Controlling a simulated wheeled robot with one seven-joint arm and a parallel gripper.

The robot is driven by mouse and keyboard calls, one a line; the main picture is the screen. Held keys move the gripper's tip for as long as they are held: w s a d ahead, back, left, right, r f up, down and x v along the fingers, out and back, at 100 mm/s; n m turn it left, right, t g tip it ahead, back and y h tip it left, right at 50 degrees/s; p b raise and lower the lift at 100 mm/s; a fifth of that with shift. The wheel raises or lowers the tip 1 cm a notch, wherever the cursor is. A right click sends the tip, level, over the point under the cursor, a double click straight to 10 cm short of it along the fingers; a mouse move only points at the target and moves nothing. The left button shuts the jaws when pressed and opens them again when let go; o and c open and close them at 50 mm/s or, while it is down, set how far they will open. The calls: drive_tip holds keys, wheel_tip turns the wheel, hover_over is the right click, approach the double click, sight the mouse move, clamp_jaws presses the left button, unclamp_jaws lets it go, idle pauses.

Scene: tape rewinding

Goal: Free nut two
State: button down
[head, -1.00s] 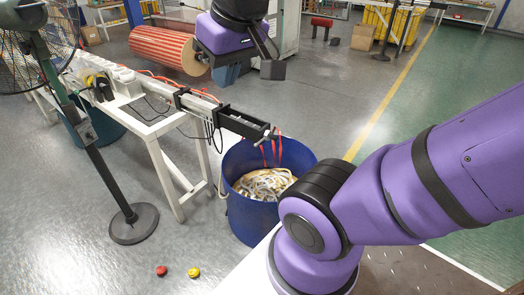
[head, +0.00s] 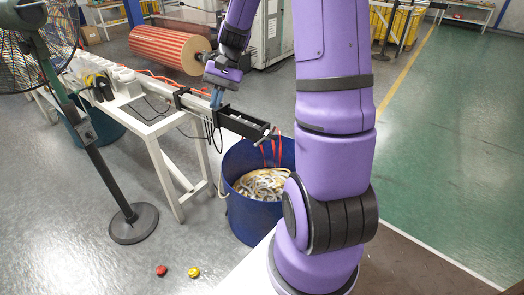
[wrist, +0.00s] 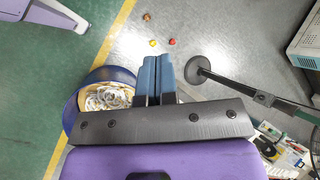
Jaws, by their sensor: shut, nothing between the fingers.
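My gripper (head: 216,98) is above the white rail bench, close to the black bracket (head: 243,122) at the rail's end. Its blue fingers are shut together and empty; in the wrist view (wrist: 157,62) they point over the floor. A small metal fitting (head: 268,137) sits at the bracket's outer end. I cannot tell whether it is a nut, and nut two cannot be made out in either view. My gripper is apart from that fitting.
A blue bin (head: 252,212) full of tape stands below the bracket, with red strips hanging into it. A black fan stand (head: 105,185) rises at left. A red knob (head: 161,270) and a yellow knob (head: 194,272) lie on the floor. A red-striped roll (head: 165,50) is behind.

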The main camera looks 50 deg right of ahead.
drive_tip(key=w+d+f+m+t+y, duration=0.25)
drive_tip(key=d+f+m+y, duration=0.2)
drive_tip(key=d+f, duration=0.5)
drive_tip(key=m+t+h, duration=1)
drive_tip(key=m+t, duration=1.3)
drive_tip(key=t, duration=0.1)
approach(263, 139)
wheel_tip(263, 139, down, 7)
drive_tip(key=s+a, duration=0.2)
drive_tip(key=shift+s+a, duration=0.25)
drive_tip(key=shift+s, duration=0.15)
drive_tip(key=shift+w+r, duration=0.1)
drive_tip(key=shift+r, duration=0.05)
drive_tip(key=s+r+x, duration=0.1)
drive_tip(key=r+x, duration=0.1)
drive_tip(key=x, duration=1)
drive_tip(key=shift+r, duration=0.2)
